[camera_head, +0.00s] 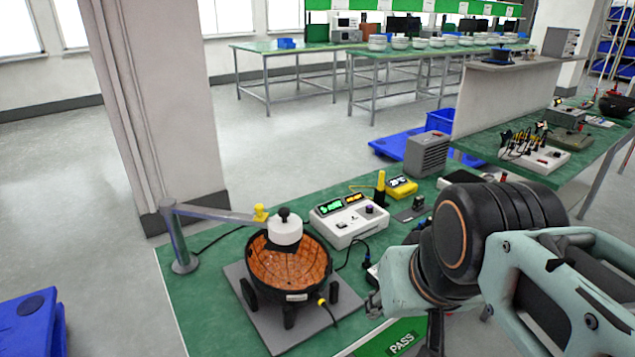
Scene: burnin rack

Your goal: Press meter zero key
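The meter (350,222) is a white box on the green bench mat, with a green lit display, an amber lit display beside it and a dark round knob at its right. Small keys show on its front face, but their labels are too small to read, so I cannot tell which is the zero key. My arm comes in from the right, and its wrist end (405,283) is in front of and to the right of the meter, apart from it in the picture. My gripper's fingers are not clearly distinguishable there, so their opening cannot be told.
A black bowl-shaped fixture (262,267) with a copper-coloured inside stands left of the meter, under a white capped part on a swing arm (215,214). A yellow-display unit (401,187) and grey box (427,154) stand behind.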

